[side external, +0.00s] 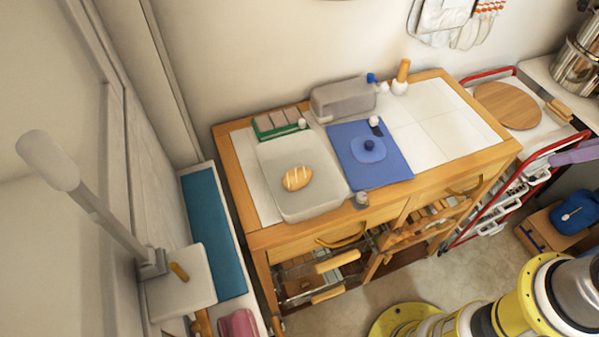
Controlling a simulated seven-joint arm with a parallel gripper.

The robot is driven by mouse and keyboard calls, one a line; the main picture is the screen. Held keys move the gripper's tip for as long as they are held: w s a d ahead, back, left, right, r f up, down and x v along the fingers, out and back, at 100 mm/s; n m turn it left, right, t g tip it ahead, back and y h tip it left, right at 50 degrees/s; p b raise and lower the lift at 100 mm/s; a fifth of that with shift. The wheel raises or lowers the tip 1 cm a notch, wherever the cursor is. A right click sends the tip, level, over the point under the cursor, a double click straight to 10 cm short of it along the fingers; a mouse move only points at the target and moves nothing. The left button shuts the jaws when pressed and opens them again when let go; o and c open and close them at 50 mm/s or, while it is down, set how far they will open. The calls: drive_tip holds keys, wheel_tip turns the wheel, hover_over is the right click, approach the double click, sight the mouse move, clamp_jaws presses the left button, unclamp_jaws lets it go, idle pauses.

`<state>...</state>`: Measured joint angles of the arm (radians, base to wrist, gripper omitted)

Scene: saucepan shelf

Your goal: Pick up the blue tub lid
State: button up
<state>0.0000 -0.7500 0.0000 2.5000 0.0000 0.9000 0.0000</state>
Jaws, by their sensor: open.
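A blue lid (367,151) with a darker round knob lies on a darker blue mat (392,172) on the wooden cabinet top. It looks flat, knob up. Nothing is touching it from above. A small dark and white item (376,126) stands right behind it on the mat. My gripper is not in this view; only part of my arm shows at the lower right, well away from the lid.
A grey tray (322,197) with a bread roll (297,178) is left of the mat. A grey box (342,97) stands behind. A small jar (362,199) is at the front edge. White tiles (440,135) at right are clear. A wooden board (507,105) lies farther right.

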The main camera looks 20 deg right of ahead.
drive_tip(key=shift+c, duration=0.8)
drive_tip(key=w+r+n, duration=0.2)
drive_tip(key=w+r, duration=0.2)
drive_tip(key=r, duration=0.1)
drive_tip(key=n+g, duration=0.6)
hover_over(370, 143)
wheel_tip(370, 143, down, 16)
drive_tip(key=f, duration=0.7)
drive_tip(key=shift+s+d+f, duration=0.1)
drive_tip(key=shift+s, duration=0.2)
drive_tip(key=shift+w+f, duration=0.2)
drive_tip(key=shift+f, duration=1.3)
drive_tip(key=shift+w+f, duration=0.15)
drive_tip(key=shift+f, duration=1.35)
